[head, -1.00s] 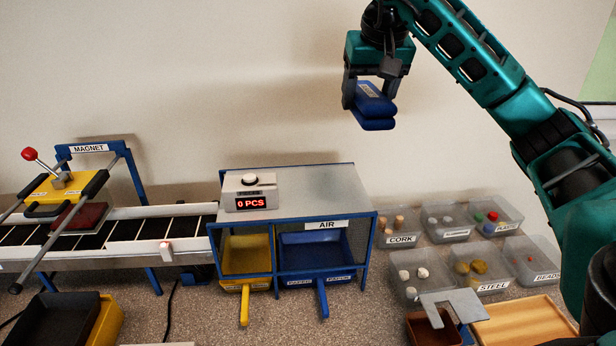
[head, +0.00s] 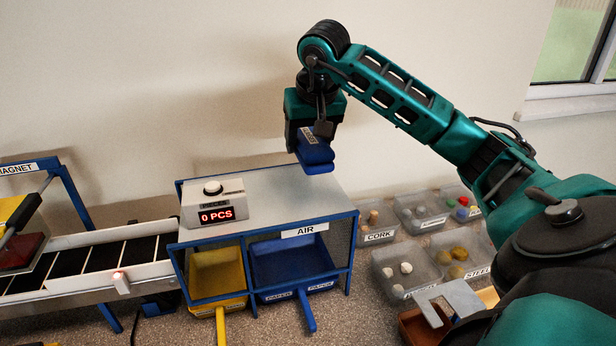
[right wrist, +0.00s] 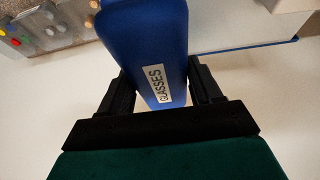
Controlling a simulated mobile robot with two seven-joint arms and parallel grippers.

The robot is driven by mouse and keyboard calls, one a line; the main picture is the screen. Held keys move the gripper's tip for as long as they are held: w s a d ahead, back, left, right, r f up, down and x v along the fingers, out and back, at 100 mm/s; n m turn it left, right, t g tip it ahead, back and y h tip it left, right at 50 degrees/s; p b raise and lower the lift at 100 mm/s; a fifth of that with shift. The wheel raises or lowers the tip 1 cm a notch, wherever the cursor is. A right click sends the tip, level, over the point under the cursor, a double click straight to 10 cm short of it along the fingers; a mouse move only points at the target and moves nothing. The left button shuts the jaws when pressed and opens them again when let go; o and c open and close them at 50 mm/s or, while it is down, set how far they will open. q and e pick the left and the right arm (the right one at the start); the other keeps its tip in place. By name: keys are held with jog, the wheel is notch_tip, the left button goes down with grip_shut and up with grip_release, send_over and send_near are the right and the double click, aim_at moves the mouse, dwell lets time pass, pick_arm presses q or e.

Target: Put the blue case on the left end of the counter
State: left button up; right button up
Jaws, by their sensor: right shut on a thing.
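The blue case (head: 314,152) is held by my right gripper (head: 312,132) above the grey top of the AIR box, clear of it as far as I can tell. In the right wrist view the case (right wrist: 150,35) sits between the two black fingers of the gripper (right wrist: 165,92), with a white GLASSES label facing the camera. The speckled counter (head: 265,328) shows along the bottom of the head view. Its left end is not clearly in view. My left gripper is not in view.
The AIR box (head: 270,190) carries a counter display (head: 212,205) reading 0 PCS. A conveyor (head: 85,262) and the blue MAGNET frame (head: 75,200) stand at the left. Labelled bins, such as the CORK bin (head: 376,238), stand at the right. Bare wall is behind.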

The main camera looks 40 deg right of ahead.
jog(key=shift+f+b, duration=0.45)
jog(key=shift+f, duration=3.1)
jog(key=shift+f, duration=0.1)
jog(key=o, duration=1.1)
